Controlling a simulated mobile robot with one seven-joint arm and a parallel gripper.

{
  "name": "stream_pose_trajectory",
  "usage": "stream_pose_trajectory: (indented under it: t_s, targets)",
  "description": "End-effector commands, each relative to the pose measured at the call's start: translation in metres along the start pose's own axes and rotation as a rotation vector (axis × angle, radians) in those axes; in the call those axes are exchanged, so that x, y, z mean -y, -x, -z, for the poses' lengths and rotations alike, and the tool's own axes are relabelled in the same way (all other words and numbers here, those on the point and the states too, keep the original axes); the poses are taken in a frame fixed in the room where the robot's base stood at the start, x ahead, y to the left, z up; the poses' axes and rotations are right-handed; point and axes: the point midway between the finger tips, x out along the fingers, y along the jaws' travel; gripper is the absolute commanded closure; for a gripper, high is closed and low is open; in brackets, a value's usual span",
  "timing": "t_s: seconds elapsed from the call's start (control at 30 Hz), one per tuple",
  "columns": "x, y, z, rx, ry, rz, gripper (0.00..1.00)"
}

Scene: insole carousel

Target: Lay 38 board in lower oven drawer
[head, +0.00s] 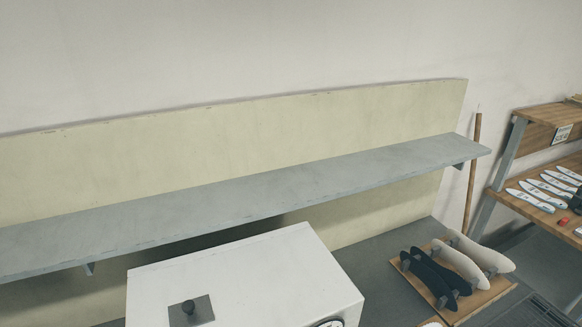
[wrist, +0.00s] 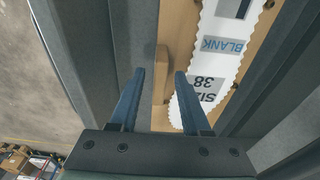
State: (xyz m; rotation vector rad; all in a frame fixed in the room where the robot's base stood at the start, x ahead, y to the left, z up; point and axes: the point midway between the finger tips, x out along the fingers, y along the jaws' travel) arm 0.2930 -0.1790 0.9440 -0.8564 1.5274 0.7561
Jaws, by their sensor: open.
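In the wrist view my gripper (wrist: 159,72) is open, its two dark fingers on either side of a small wooden block (wrist: 162,75). The block stands at the edge of a tan board (wrist: 180,22). On the board lies a white, wavy-edged insole blank (wrist: 215,55) printed "BLANK" and "SIZE 38". The board lies between grey walls (wrist: 125,30); I cannot tell whether these belong to a drawer. My gripper is not in the head view.
A long grey shelf (head: 240,205) runs along a cream back panel (head: 250,125) above the white box. On the counter at right, a wooden tray (head: 490,293) holds dark and pale foot-shaped forms. A wooden rack (head: 545,219) with several white insoles stands far right.

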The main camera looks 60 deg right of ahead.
Motion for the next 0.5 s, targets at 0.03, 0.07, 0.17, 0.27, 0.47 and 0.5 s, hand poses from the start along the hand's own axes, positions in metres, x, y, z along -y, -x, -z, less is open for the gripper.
stream_pose_trajectory:
  t_s: [0.03,0.07,0.17,0.27,0.47,0.5]
  targets:
    - [0.0,0.005,0.001,0.0,0.0,0.001,0.53]
    - [0.001,0.005,0.0,0.0,0.0,0.002,0.53]
    - [0.002,0.017,0.0,0.0,0.0,0.005,0.53]
    - [0.001,0.035,0.0,0.0,0.001,0.006,0.53]
    - [0.002,0.078,0.0,0.0,0.0,0.006,0.53]
    - [0.002,0.086,0.0,0.0,0.0,0.005,0.53]
